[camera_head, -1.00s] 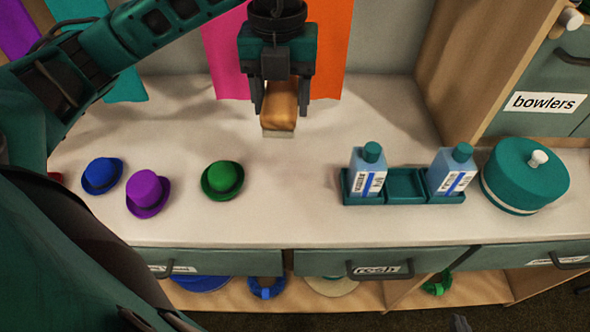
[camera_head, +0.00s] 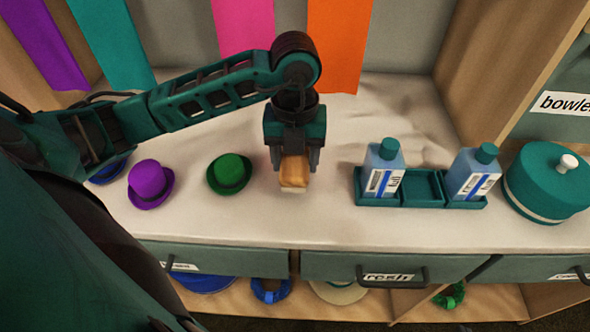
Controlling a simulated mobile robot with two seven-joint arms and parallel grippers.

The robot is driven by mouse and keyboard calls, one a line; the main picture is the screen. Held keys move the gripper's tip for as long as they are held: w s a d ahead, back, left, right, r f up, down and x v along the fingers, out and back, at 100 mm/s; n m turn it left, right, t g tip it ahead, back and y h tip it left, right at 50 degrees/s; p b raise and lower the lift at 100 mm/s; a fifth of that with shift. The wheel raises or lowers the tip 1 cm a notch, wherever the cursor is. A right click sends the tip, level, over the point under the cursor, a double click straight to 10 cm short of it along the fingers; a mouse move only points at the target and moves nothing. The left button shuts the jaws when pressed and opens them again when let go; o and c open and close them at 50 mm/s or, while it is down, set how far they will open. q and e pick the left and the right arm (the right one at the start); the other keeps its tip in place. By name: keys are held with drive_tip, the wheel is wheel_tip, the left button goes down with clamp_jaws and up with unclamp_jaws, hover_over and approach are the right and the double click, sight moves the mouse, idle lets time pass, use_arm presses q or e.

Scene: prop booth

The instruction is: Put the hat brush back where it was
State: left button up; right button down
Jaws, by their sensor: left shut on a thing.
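The hat brush (camera_head: 293,173) has a tan wooden back and a paler lower edge. My left gripper (camera_head: 294,158) is shut on it and points down over the counter, between the green hat and the bottle rack. I cannot tell whether the brush touches the counter. The teal rack (camera_head: 375,200) holds a blue bottle (camera_head: 381,170) at its left end and another blue bottle (camera_head: 470,173) at its right end. The rack's middle compartment (camera_head: 421,187) is empty. My right gripper is not in view.
A green hat (camera_head: 229,173), a purple hat (camera_head: 150,184) and a partly hidden blue hat (camera_head: 107,174) sit to the left. A round teal box (camera_head: 546,180) stands right of the rack. Labelled drawers (camera_head: 390,267) run below the counter's front edge. Counter in front of the brush is clear.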

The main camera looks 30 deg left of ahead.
sight(295, 170)
use_arm(q)
drive_tip(key=shift+f, duration=1.95)
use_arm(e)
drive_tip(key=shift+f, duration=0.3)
use_arm(q)
drive_tip(key=shift+f+b, duration=0.1)
drive_tip(key=shift+b, duration=0.2)
drive_tip(key=o, duration=1)
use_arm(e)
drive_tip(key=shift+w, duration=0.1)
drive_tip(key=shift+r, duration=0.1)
use_arm(q)
drive_tip(key=shift+r, duration=0.3)
wheel_tip(295, 170, up, 11)
drive_tip(key=shift+f+p, duration=0.15)
drive_tip(key=shift+p, duration=0.75)
drive_tip(key=shift+r, duration=0.5)
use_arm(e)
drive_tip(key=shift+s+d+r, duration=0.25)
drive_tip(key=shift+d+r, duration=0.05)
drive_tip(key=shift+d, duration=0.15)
